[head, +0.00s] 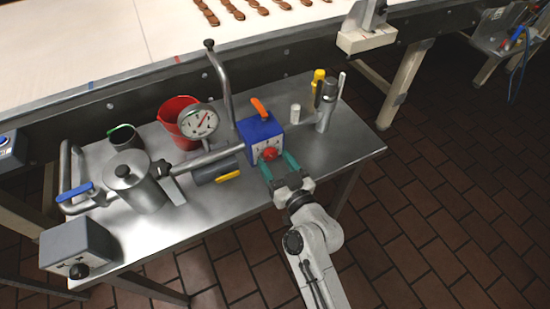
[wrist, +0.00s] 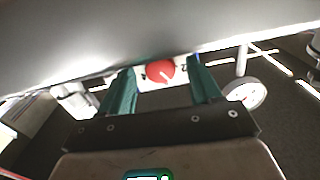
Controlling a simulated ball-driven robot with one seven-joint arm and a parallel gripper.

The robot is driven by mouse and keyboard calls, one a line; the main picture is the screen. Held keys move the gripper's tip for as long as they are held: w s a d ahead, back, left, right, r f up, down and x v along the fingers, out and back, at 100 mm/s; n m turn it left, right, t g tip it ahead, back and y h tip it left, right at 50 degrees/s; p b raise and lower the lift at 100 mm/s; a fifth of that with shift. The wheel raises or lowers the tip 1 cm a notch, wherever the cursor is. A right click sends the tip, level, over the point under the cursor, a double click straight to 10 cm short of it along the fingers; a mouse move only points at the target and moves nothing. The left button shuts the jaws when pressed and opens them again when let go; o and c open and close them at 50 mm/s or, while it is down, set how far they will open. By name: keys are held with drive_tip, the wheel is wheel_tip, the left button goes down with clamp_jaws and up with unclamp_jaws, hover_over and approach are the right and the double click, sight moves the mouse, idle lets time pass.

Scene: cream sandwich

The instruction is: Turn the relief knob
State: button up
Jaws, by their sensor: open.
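The relief knob (head: 269,154) is a small red knob on the front of a blue box (head: 258,129) with a pale scale plate. It also shows in the wrist view as a red disc with a white pointer line (wrist: 161,72). My gripper (head: 279,164) is in front of the box. Its teal fingers are open and stand on either side of the knob in the wrist view (wrist: 163,88). I cannot tell whether either finger touches the knob.
An orange lever (head: 258,107) tops the box. A pipe joins it to a dial gauge (head: 198,121) and a metal pot (head: 137,182). A red jug (head: 178,113), a yellow-capped bottle (head: 318,77) and a grey box (head: 77,248) share the steel table (head: 225,212).

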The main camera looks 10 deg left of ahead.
drive_tip(key=shift+w+a, duration=0.25)
drive_tip(key=shift+w, duration=0.1)
drive_tip(key=c, duration=1)
